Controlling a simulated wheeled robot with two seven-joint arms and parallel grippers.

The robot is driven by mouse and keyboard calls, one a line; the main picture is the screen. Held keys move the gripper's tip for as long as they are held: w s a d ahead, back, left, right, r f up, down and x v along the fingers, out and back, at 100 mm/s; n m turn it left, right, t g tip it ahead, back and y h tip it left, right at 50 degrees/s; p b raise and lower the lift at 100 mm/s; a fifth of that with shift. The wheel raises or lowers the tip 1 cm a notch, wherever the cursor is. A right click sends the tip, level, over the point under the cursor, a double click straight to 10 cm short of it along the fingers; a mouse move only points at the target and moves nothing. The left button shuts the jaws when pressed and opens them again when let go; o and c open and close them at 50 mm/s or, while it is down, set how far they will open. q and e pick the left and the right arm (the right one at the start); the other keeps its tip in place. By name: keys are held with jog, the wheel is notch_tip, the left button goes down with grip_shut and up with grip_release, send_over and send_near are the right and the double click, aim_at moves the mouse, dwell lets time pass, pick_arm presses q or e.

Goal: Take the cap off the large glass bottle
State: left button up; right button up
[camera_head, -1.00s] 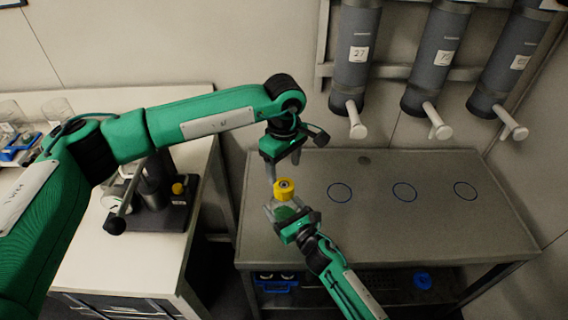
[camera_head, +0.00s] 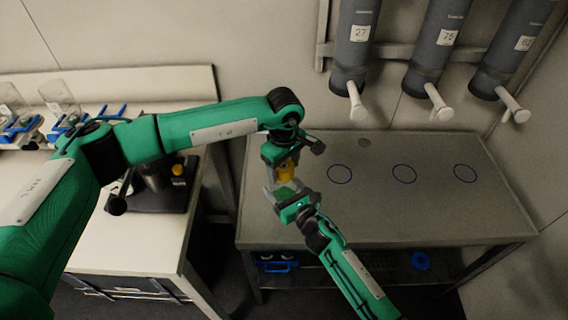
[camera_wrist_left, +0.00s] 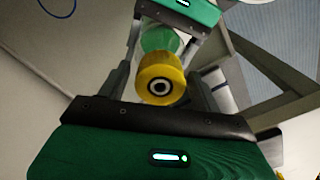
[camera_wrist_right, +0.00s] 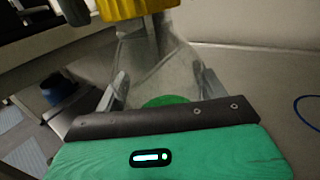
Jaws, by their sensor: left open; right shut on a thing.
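The large glass bottle (camera_wrist_right: 160,60) is clear, with green contents at its bottom and a yellow cap (camera_wrist_left: 161,78) on its neck. My right gripper (camera_head: 284,192) is shut on the bottle's body and holds it up above the metal table's left part. The cap also shows in the head view (camera_head: 285,172) and at the top of the right wrist view (camera_wrist_right: 135,8). My left gripper (camera_head: 284,164) points down over the cap, open, with its fingers on either side of it. I cannot tell whether the fingers touch the cap.
The metal table (camera_head: 390,215) has three blue rings (camera_head: 340,174) and is bare there. Grey dispensers (camera_head: 355,45) with white spouts hang above it. A white bench (camera_head: 130,240) at left carries a dark device (camera_head: 165,185) and glass vessels (camera_head: 62,95).

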pick_arm(q)
jog(key=c, duration=1)
jog(key=n, duration=0.6)
jog(key=shift+r, duration=0.1)
jog(key=shift+r, duration=1)
jog(key=shift+r, duration=2)
pick_arm(e)
jog(key=o, duration=2)
jog(key=shift+c, duration=0.2)
